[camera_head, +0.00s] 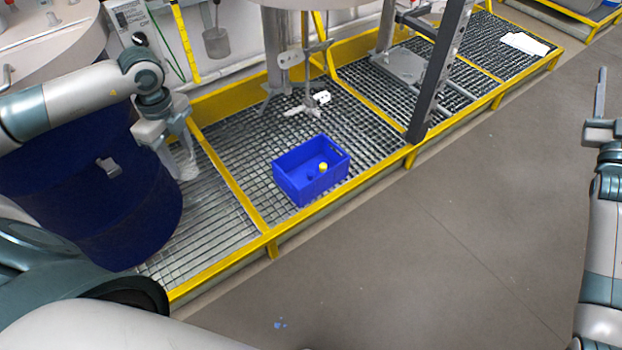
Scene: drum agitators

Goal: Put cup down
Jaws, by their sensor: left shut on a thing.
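My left gripper (185,160) is at the left, above the metal grating and just right of the dark blue drum. It is shut on a pale, clear-looking cup (188,170), which is small and partly hidden by the fingers. Whether the cup touches the grating cannot be told. My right gripper (600,105) is at the right edge over the grey floor. Its fingers point up in the picture and it shows edge-on, so its opening cannot be told.
A blue crate (312,190) with a yellow-topped item inside stands on the grating (225,195). The blue drum (90,190) is at the left. Yellow rails edge the grating. An agitator (308,102) and a dark post (435,80) stand behind. Grating between drum and crate is clear.

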